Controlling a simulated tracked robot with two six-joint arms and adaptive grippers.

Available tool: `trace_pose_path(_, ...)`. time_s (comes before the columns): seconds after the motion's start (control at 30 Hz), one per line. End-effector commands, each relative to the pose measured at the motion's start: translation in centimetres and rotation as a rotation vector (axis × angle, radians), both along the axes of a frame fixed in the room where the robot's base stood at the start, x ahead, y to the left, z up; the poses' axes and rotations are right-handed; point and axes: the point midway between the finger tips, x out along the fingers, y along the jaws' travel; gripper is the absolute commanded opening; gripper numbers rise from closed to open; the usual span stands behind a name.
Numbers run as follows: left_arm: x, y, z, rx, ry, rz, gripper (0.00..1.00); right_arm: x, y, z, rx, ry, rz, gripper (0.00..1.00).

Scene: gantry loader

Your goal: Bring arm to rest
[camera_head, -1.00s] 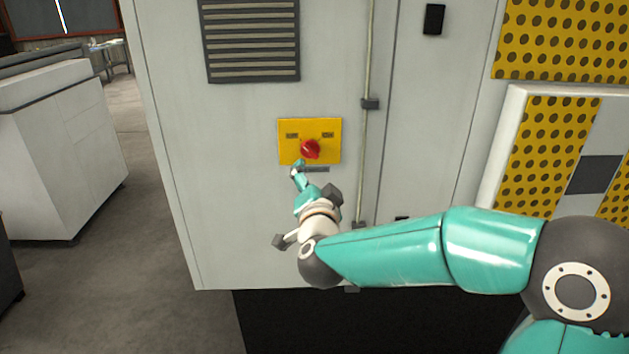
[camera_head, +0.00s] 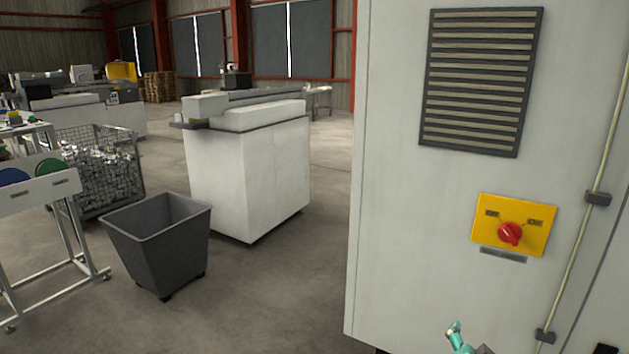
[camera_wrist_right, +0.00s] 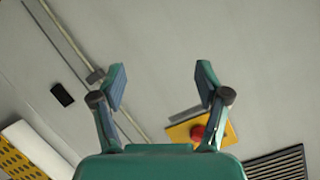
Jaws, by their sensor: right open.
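My right gripper (camera_head: 460,338) shows only as a teal finger part at the bottom edge of the head view, below the red knob; the rest of the arm is out of frame. In the right wrist view, my right gripper (camera_wrist_right: 161,80) is open and empty, its two fingers wide apart with grey cabinet wall behind them. The red rotary knob (camera_head: 510,233) on its yellow plate (camera_head: 485,228) is apart from the gripper. In the wrist view the knob (camera_wrist_right: 197,133) is partly hidden behind the right-hand finger. My left gripper is not in view.
The grey cabinet (camera_head: 400,220) fills the right side, with a louvred vent (camera_head: 482,80) and a vertical conduit (camera_head: 600,160). To the left stand a white machine cabinet (camera_head: 250,175), a dark bin (camera_head: 160,255) and a wire crate (camera_head: 105,170). Open floor lies between bin and cabinet.

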Motion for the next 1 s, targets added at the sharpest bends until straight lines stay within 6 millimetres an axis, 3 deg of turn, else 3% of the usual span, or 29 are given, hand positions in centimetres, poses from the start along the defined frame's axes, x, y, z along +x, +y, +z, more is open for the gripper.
trace_pose_path(0.03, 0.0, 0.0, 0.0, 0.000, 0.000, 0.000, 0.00, -0.7, 1.3, -4.3, 0.005, 0.094, 0.052, 0.75)
trace_pose_path(0.2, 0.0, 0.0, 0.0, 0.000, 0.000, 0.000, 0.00, -4.7, 6.1, -15.8, 0.053, 0.365, 0.246, 0.75)
trace_pose_path(0.3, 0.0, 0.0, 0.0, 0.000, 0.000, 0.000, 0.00, -8.6, 9.3, -21.6, 0.101, 0.527, 0.373, 0.75)
trace_pose_path(0.43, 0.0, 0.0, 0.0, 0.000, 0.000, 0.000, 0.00, -15.1, 13.7, -27.3, 0.182, 0.732, 0.549, 0.75)
trace_pose_path(0.57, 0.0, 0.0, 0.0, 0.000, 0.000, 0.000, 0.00, -21.4, 17.4, -30.1, 0.256, 0.901, 0.720, 0.75)
trace_pose_path(0.7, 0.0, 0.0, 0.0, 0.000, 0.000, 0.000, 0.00, -26.1, 19.8, -30.4, 0.306, 1.020, 0.872, 0.75)
trace_pose_path(0.8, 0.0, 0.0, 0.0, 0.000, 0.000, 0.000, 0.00, -27.6, 20.4, -30.3, 0.324, 1.065, 0.929, 0.75)
trace_pose_path(1.0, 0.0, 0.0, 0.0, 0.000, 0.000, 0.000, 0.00, -27.6, 20.4, -30.3, 0.324, 1.065, 0.929, 0.75)
